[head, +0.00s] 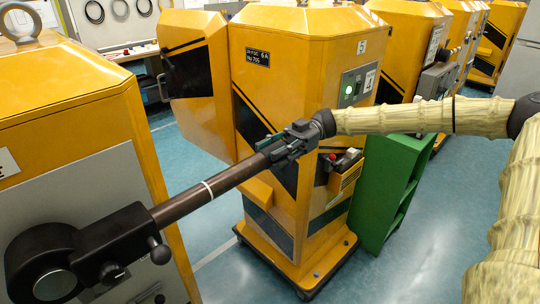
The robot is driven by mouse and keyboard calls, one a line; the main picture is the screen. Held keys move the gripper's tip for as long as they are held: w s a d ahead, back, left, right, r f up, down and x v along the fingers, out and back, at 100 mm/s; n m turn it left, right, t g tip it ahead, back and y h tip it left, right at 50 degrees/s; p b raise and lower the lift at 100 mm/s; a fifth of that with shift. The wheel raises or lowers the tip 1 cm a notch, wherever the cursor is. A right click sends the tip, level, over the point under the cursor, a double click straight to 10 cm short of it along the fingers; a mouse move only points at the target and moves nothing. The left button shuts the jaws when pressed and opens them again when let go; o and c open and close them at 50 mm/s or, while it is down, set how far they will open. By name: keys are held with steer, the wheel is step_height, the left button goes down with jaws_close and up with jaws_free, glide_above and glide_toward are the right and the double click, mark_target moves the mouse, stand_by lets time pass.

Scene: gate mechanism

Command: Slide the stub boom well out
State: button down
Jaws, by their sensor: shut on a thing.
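The stub boom (190,202) is a dark brown round bar with a thin white ring partway along it. It runs from a black sleeve and round pivot housing (75,250) at lower left, up and to the right. A long stretch of bar shows between sleeve and gripper. My gripper (282,148) is shut on the boom's far end, and its fingers hide the tip. My arm comes in from the right.
A yellow cabinet (290,60) with a green-lit panel stands behind the boom. A green shelf unit (385,190) is right of it, under my arm. Another yellow cabinet (60,85) is at left, behind the pivot housing. Blue floor (215,265) shows between them.

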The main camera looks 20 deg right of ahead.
steer(key=c, duration=1.1)
jaws_free()
steer(key=shift+d+r, duration=0.1)
steer(key=shift+d, duration=0.05)
steer(key=shift+o, duration=0.9)
steer(key=shift+d, duration=0.2)
steer(key=shift+a, duration=0.1)
steer(key=shift+w, duration=0.1)
steer(key=v, duration=1.2)
